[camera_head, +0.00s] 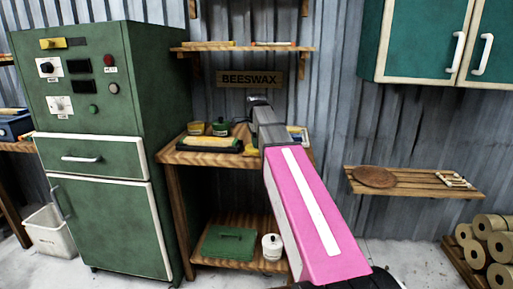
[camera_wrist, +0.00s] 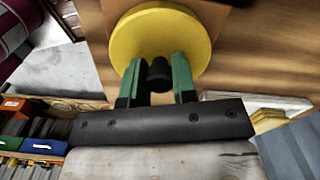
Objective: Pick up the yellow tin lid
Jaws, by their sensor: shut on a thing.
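The yellow tin lid (camera_wrist: 160,30) is a round yellow disc with a dark knob (camera_wrist: 159,72) in the wrist view. My gripper (camera_wrist: 157,68) has its two green fingers on either side of the knob, shut on it. Whether the lid is clear of the surface behind it cannot be told. In the head view, a small yellow patch (camera_head: 251,149) beside my arm may be the lid. My arm hides the gripper there.
A green cabinet (camera_head: 100,150) stands close on the left. A slatted shelf (camera_head: 420,182) is at right.

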